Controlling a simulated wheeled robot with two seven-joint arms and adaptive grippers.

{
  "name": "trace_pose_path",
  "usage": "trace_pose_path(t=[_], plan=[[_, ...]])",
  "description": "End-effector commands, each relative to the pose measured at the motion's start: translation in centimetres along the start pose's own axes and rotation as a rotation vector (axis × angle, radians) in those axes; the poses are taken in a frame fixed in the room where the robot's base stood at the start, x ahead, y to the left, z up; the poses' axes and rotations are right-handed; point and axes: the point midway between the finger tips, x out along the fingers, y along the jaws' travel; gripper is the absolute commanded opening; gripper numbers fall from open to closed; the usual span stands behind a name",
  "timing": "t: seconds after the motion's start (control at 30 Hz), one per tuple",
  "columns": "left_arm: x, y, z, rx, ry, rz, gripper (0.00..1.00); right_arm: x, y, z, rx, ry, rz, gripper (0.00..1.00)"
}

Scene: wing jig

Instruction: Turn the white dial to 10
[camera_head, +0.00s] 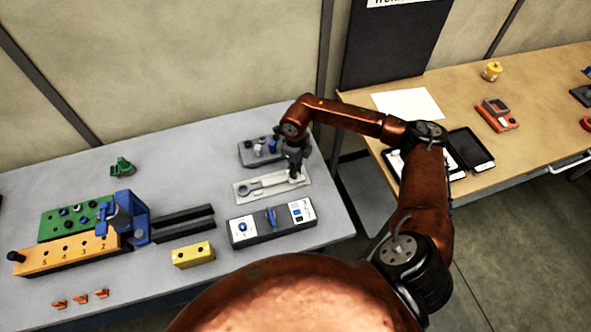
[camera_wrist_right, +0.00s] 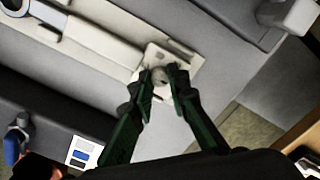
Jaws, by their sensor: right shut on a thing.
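My right gripper (camera_head: 294,168) reaches down over the right end of a pale tray (camera_head: 243,197) on the grey table. In the right wrist view its two dark fingers (camera_wrist_right: 160,84) are shut on a small pale round knob (camera_wrist_right: 159,76) at the tray's end. This knob appears to be the white dial; the fingers partly cover it, and no number on it can be read. A wrench (camera_head: 262,186) with a ring-shaped head lies along the tray, its handle pointing toward the knob. My left gripper is not in view.
A grey block with knobs (camera_head: 259,150) stands just behind the tray. A grey console (camera_head: 265,233) with a blue lever is in front. A yellow box (camera_head: 193,255), an orange numbered block (camera_head: 60,257) and a blue clamp (camera_head: 128,215) are at left.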

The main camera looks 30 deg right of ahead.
Motion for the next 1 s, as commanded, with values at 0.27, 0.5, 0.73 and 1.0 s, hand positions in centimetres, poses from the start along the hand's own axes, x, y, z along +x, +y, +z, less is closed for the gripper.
trace_pose_path(t=[0.27, 0.5, 0.73, 1.0], plan=[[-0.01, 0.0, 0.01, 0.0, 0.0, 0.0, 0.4, -0.08, -0.02, 0.05, 0.015, -0.002, 0.0, 0.0], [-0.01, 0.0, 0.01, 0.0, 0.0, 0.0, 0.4, -0.08, -0.04, 0.05, 0.015, -0.002, 0.0, 0.17], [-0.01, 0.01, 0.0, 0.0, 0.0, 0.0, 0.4, -0.04, -0.02, 0.02, 0.014, -0.001, 0.0, 0.32], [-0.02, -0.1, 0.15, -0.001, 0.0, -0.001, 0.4, -0.06, -0.02, 0.01, 0.014, 0.0, 0.0, 0.33]])
